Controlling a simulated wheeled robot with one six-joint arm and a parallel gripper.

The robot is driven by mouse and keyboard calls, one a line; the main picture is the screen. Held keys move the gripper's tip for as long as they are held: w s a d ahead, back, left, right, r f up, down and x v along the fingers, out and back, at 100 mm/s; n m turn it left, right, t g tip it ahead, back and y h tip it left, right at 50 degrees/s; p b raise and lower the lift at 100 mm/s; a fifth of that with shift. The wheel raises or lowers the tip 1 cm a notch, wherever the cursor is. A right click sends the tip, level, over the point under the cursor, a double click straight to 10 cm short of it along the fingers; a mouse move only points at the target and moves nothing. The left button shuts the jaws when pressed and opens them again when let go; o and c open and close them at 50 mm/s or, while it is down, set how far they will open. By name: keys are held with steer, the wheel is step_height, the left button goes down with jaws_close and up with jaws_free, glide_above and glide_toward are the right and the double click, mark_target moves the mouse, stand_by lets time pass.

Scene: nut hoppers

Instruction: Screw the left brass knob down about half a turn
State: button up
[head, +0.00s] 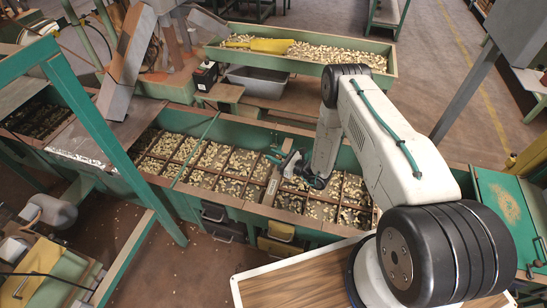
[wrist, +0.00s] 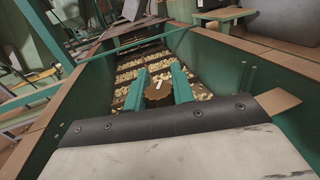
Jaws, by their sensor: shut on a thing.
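In the wrist view, a round, dark brass-brown knob (wrist: 157,97) with a scalloped edge and a pale mark on its face sits between the two teal fingers of my gripper (wrist: 160,86). The fingers are shut on it from both sides. In the head view, my gripper (head: 276,156) reaches down into the long green hopper (head: 238,128) near its middle. The knob cannot be made out there, and no second knob can be made out in either view.
The hopper is split into several compartments of pale nuts (head: 242,162). A second green trough (head: 392,62) with nuts and a yellow object (head: 258,45) stands behind. A green post (head: 120,150) rises at left. In the wrist view, the hopper's wall (wrist: 230,65) runs close along the right.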

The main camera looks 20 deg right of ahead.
steer(key=m+t+h, duration=0.1)
steer(key=h, duration=0.1)
steer(key=m+t+h, duration=0.1)
steer(key=m+h, duration=0.1)
steer(key=m+t+h, duration=0.1)
steer(key=h, duration=0.1)
steer(key=shift+w+d+m+t, duration=0.2)
steer(key=shift+d+m+t, duration=0.2)
steer(key=shift+h, duration=0.5)
steer(key=o, duration=1)
steer(key=shift+v, duration=3.85)
steer(key=shift+d, duration=0.1)
steer(key=shift+c, duration=0.2)
